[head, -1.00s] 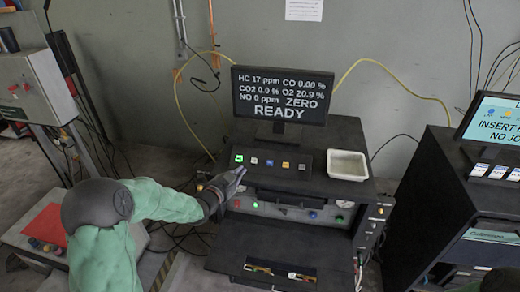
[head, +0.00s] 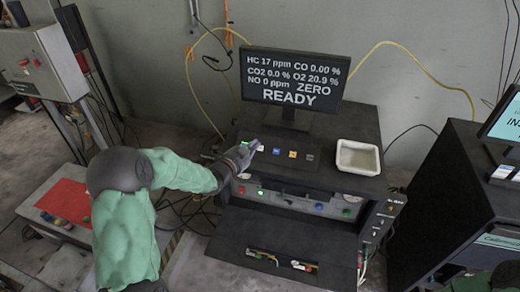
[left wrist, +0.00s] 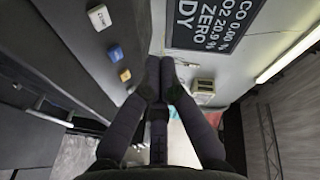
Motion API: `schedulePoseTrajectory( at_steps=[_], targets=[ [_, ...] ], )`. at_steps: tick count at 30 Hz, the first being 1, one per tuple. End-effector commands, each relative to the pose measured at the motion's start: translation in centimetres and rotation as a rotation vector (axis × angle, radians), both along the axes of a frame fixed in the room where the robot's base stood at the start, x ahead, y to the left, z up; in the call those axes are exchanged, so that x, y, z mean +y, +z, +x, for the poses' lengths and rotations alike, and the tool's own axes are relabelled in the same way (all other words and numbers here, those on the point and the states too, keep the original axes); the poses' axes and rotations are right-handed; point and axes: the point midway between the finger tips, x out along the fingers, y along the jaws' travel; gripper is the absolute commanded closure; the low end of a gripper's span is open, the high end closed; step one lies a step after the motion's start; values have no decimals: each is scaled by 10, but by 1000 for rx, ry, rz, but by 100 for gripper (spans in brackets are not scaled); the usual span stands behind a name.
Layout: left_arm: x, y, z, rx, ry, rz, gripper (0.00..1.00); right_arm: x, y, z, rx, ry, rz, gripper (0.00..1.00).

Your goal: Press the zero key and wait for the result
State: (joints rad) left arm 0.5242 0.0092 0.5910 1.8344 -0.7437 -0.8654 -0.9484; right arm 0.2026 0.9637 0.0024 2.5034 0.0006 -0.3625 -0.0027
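The dark key panel (head: 283,164) sits on top of the black analyser cabinet. In the head view its row shows a green key (head: 244,142), mostly covered, a white key (head: 260,148), a blue key (head: 276,151), a yellow key (head: 292,154) and a grey key (head: 310,157). I cannot read which is zero. My left gripper (head: 250,147) is at the panel's left end, close to the green and white keys; contact cannot be told. Its fingers (left wrist: 160,68) look shut and empty in the left wrist view. The monitor (head: 292,79) reads "ZERO READY". My right gripper is not in view.
A white tray (head: 358,158) stands on the cabinet right of the panel. An open drawer (head: 283,248) juts out below. Another black cabinet (head: 455,205) stands at right. A red sheet (head: 64,199) lies at left. Hoses and cables hang along the wall.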

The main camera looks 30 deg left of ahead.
Motion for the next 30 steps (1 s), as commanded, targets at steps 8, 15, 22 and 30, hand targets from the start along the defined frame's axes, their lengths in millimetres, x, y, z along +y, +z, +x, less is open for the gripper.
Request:
schedulePoseTrajectory(
  at_steps=[8, 15, 22, 30],
  targets=[
    [5, -30, 23, 0, 0, -1, 100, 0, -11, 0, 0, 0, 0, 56],
    [9, -49, 37, 0, -1, 0, 100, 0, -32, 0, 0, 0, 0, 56],
    [10, -54, 43, 0, 0, 0, 100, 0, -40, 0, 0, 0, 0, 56],
    [10, -54, 44, 0, 0, -1, 100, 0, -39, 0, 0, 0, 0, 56]
  ],
)
